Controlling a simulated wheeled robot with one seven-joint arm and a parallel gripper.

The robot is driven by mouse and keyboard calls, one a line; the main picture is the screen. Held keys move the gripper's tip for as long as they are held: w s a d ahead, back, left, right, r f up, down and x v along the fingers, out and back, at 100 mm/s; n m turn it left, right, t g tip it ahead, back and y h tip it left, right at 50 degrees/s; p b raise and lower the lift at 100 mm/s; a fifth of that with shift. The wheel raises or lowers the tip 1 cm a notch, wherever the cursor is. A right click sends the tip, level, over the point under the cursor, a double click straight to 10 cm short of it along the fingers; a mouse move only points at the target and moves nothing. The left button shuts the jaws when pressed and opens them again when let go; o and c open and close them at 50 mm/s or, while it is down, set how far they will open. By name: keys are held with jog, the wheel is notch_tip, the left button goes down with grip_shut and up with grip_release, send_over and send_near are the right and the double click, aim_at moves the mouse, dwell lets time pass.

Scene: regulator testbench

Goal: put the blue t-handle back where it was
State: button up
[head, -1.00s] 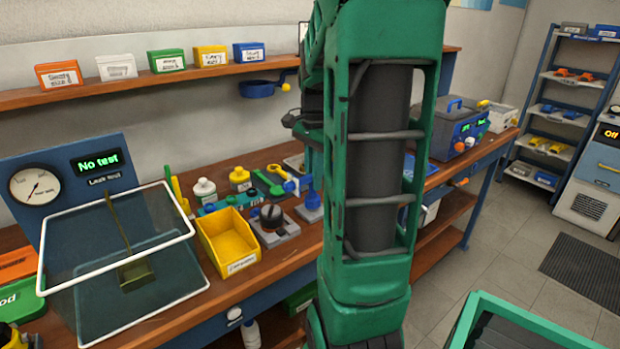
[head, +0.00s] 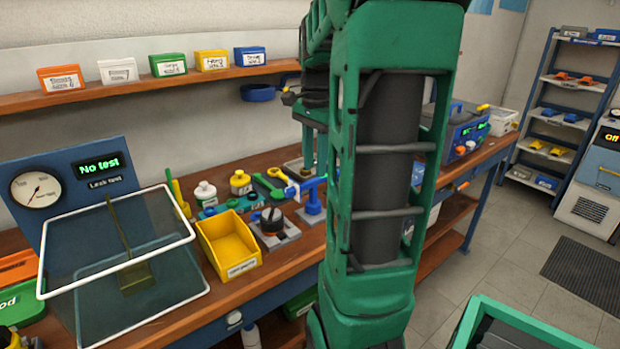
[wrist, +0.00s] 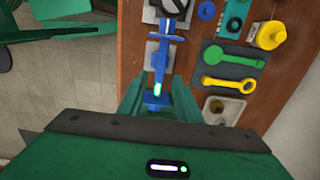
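The blue t-handle (wrist: 158,97) is between the two fingers of my gripper (wrist: 156,88) in the wrist view. Blue fills the gap there, and the fingers look shut on it. A blue bar runs from there up the picture, over a grey plate. In the head view a blue T shape (head: 313,186) shows above the grey plate (head: 320,217), just left of my arm. I cannot tell whether it touches the plate or where handle and stand divide. My arm hides the gripper in the head view.
A regulator with a black knob (head: 272,219) sits left of the blue piece, then a yellow bin (head: 228,246). Behind are a green tool (wrist: 228,57), a yellow ring spanner (wrist: 230,85) and bottles. A clear-lidded tank (head: 130,290) stands at left.

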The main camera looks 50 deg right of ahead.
aim_at(314, 179)
notch_tip(314, 179, up, 6)
jog(key=s+a+f+n, duration=1.3)
jog(key=a+f+n, duration=0.1)
jog(key=a, duration=0.3)
jog(key=shift+s, duration=0.35)
jog(key=shift+a, duration=0.1)
